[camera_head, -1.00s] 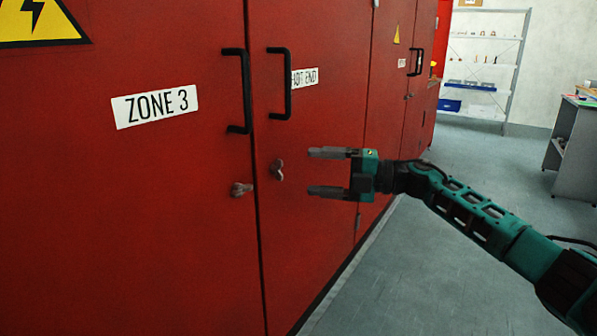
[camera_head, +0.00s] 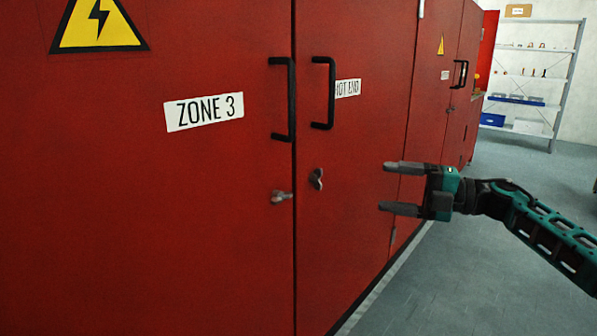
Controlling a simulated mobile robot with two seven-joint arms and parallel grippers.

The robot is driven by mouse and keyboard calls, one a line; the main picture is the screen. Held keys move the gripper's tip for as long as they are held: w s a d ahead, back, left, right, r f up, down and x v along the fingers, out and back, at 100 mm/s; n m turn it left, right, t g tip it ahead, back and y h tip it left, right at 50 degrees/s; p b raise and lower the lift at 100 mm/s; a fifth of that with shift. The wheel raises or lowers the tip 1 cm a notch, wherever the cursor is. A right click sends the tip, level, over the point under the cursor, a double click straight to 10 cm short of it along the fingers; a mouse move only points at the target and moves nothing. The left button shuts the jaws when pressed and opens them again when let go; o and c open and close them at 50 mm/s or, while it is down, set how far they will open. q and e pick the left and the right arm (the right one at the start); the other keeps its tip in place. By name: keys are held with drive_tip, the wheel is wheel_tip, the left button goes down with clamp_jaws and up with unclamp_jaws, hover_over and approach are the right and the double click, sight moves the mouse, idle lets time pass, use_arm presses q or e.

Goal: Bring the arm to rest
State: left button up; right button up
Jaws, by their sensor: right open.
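My right gripper (camera_head: 402,188) is open and empty, its two grey fingers pointing left toward the red cabinet doors. My right arm (camera_head: 548,232) comes in from the right edge, teal and black. The gripper is to the right of the two wing-shaped latches and, as far as I can tell, does not touch the doors. One latch (camera_head: 281,197) is turned sideways on the left door, and the other latch (camera_head: 316,179) is nearly upright on the right door. My left gripper is not in view.
The red cabinet (camera_head: 215,240) fills the left and middle, with two black handles (camera_head: 290,99) (camera_head: 323,93) standing out and a ZONE 3 label (camera_head: 204,111). Grey floor (camera_head: 455,285) lies open below the arm. A metal shelf (camera_head: 560,95) stands at the back right.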

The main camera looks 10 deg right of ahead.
drive_tip(key=s+a+f+m+t+h+p, duration=0.2)
drive_tip(key=s+a+f+m+t, duration=0.1)
drive_tip(key=a+f+m, duration=0.4)
drive_tip(key=s+a+f+m+t+h+p, duration=0.1)
drive_tip(key=s+a+f+m+t+h, duration=0.15)
drive_tip(key=a+f+m+t, duration=0.35)
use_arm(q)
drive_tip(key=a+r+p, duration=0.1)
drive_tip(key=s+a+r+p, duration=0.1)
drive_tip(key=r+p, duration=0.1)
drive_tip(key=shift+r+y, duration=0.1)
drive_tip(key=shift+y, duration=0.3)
use_arm(e)
drive_tip(key=s+f+m+g+h, duration=0.7)
drive_tip(key=s+f+m, duration=0.7)
drive_tip(key=s+f, duration=0.4)
drive_tip(key=s+h, duration=0.2)
drive_tip(key=s, duration=0.1)
drive_tip(key=shift+s+m, duration=0.3)
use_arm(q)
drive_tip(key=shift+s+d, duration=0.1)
